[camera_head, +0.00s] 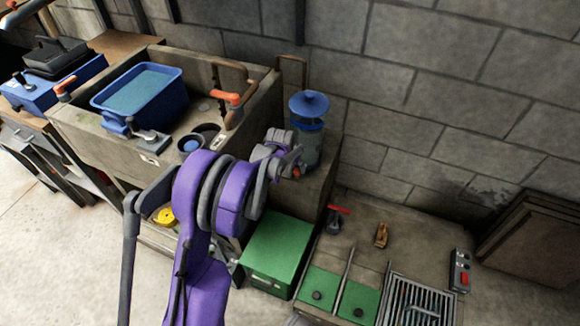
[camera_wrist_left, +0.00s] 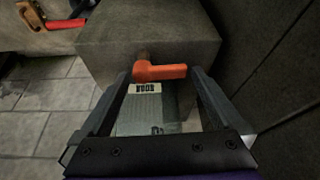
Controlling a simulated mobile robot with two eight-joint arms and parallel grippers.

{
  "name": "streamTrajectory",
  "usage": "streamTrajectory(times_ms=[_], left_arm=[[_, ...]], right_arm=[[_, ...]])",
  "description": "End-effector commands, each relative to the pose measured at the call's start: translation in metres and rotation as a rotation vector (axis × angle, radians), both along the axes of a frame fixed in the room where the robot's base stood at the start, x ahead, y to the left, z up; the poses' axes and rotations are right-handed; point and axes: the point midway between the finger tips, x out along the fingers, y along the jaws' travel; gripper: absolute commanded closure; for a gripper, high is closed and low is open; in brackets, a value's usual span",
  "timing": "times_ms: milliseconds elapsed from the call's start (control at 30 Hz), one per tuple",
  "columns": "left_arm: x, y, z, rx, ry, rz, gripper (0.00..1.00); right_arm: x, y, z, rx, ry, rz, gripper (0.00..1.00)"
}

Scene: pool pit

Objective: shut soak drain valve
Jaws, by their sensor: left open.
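An orange lever handle (camera_wrist_left: 160,72) lies crosswise between the fingertips of my left gripper (camera_wrist_left: 166,80) in the left wrist view. The fingers are open, one on each side of it, and not closed on it. Below the lever is a white label (camera_wrist_left: 145,88) with dark lettering, too small to read surely. In the head view my purple left arm reaches to the concrete block below the blue-lidded canister (camera_head: 309,108). My left gripper (camera_head: 288,160) is there, and only a small orange bit of the lever (camera_head: 296,171) shows beside it. My right gripper is out of view.
A concrete sink (camera_head: 85,125) holds a blue tub (camera_head: 145,97). Another orange handle (camera_head: 226,97) is at the sink's right. A green box (camera_head: 278,250), a red-handled valve (camera_head: 336,220) and a metal grate (camera_head: 420,300) lie to the right. A block wall stands behind.

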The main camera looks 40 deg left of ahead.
Motion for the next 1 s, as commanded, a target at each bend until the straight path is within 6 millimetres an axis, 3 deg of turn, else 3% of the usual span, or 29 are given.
streamTrajectory(times_ms=[67, 433, 1000], left_arm=[[-0.0001, 0.0, 0.0002, 0.0, 0.0, 0.0, 0.02], [-0.0002, 0.0001, 0.0004, 0.0, 0.0, 0.0, 0.67], [0.0018, 0.0025, 0.0003, 0.002, 0.0, -0.105, 0.68]], right_arm=[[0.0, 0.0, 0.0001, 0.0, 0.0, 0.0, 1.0], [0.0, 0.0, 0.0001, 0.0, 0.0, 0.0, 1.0], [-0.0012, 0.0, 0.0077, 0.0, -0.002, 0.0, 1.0]])
